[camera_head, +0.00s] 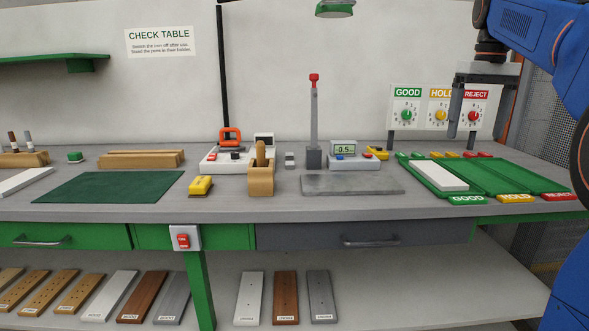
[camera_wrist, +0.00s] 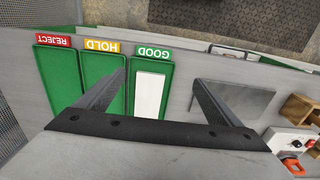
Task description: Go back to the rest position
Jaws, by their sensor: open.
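My gripper (camera_head: 475,128) is raised at the right of the head view, its two fingers pointing down above the green sorting trays. The fingers are apart with nothing between them. The wrist view also shows the open gripper (camera_wrist: 160,82) over the table. A white board (camera_head: 440,175) lies in the GOOD tray (camera_head: 463,193); the wrist view shows the board (camera_wrist: 150,95) in the tray by the GOOD label. The HOLD tray (camera_wrist: 104,103) and the REJECT tray (camera_wrist: 63,75) look empty where visible; a finger covers part of the HOLD tray.
Dials under GOOD, HOLD and REJECT signs (camera_head: 407,108) stand behind the trays. A tall post with a red top (camera_head: 314,120), a display unit (camera_head: 353,160) and a grey plate (camera_head: 352,185) are at the middle. A green mat (camera_head: 109,187) lies left. A green lamp (camera_head: 335,9) hangs above.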

